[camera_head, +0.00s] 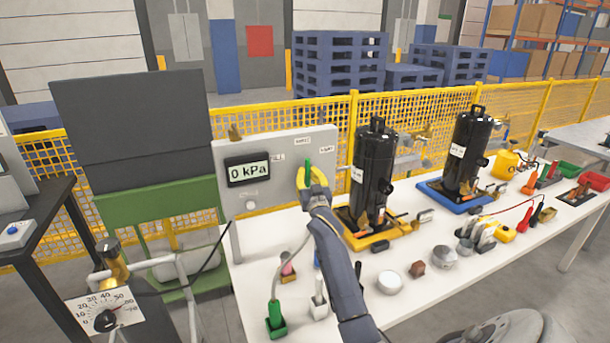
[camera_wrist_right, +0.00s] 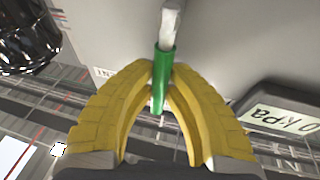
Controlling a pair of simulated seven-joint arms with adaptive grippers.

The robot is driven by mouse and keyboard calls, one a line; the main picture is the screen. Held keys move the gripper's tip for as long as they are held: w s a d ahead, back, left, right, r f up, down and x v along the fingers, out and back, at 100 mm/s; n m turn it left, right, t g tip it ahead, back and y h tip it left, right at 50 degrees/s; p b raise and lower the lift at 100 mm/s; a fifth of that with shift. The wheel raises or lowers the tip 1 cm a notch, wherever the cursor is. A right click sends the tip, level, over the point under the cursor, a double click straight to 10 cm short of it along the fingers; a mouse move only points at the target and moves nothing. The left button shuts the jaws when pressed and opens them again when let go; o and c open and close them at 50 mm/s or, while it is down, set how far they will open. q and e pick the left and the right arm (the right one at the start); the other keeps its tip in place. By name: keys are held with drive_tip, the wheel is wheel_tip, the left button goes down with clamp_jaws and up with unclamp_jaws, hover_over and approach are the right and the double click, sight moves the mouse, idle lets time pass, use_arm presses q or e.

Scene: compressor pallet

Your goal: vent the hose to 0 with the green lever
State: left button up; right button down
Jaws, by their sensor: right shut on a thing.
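The green lever (camera_head: 308,167) stands on the front of a grey panel (camera_head: 270,150) in the head view. My right gripper (camera_head: 312,178) has its yellow fingers closed around the lever. In the right wrist view the lever (camera_wrist_right: 163,65) is a green sleeve on a pale metal stem, and the yellow fingertips (camera_wrist_right: 162,85) meet at its lower end. The display (camera_head: 247,169) on the panel reads 0 kPa. A grey hose (camera_head: 277,270) runs down beside my right arm to a green fitting (camera_head: 276,320) on the table. My left gripper is not in view.
Black compressors stand on a yellow base (camera_head: 372,238) and a blue base (camera_head: 450,197) to the right of the panel. A white puck (camera_head: 390,282) and small parts lie on the white table. A dial gauge (camera_head: 105,312) is at lower left.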

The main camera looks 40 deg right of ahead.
drive_tip(key=c, duration=1.4)
unclamp_jaws()
drive_tip(key=shift+o, duration=0.2)
drive_tip(key=v, duration=1.2)
drive_tip(key=shift+d+f, duration=0.1)
